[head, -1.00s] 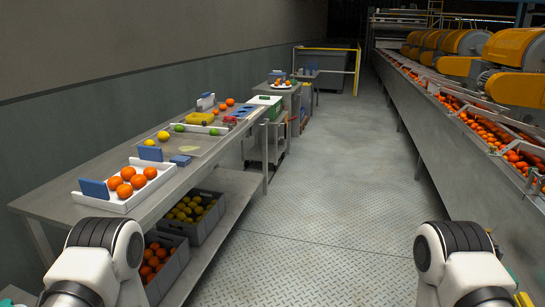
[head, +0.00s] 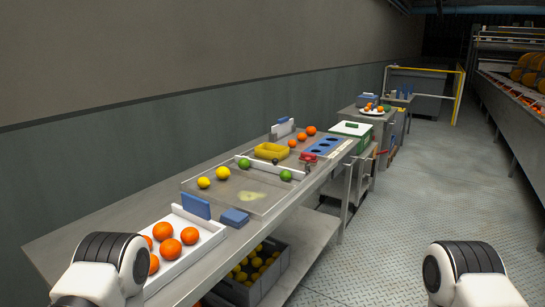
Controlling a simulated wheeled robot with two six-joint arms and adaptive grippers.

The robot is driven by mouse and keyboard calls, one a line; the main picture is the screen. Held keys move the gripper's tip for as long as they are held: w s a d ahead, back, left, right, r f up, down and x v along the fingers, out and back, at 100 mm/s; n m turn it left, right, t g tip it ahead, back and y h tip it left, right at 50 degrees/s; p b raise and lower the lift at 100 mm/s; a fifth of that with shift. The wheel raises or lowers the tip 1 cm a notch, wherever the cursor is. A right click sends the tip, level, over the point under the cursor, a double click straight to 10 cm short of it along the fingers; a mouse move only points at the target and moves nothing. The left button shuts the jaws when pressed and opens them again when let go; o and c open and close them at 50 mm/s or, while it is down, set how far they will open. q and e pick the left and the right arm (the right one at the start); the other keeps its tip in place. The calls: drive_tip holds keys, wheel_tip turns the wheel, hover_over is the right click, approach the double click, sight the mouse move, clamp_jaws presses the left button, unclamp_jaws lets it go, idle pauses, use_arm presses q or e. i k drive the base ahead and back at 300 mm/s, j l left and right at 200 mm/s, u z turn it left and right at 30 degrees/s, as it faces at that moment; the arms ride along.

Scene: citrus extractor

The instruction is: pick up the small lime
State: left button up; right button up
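Two green limes are on the long steel table in the head view. One lime (head: 244,163) is near the back of a shallow tray (head: 205,198). The other lime (head: 286,175) is nearer the tray's right side. They look close in size, so I cannot tell which is the small one. Two yellow lemons (head: 213,178) lie to their left. My arms show only as white and black links at the lower left and lower right. Neither gripper shows.
A white tray of oranges (head: 202,246) is at the table's near end. Blue blocks (head: 235,217), a yellow basket (head: 271,151) and a blue holed rack (head: 322,147) are also on it. A crate of yellow fruit (head: 281,263) is on the lower shelf. The floor at right is clear.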

sight(285, 175)
drive_tip(key=i+l+z, duration=0.1)
drive_tip(key=i+z, duration=0.15)
drive_tip(key=i, duration=0.3)
drive_tip(key=i+z, duration=0.25)
drive_tip(key=i, duration=0.25)
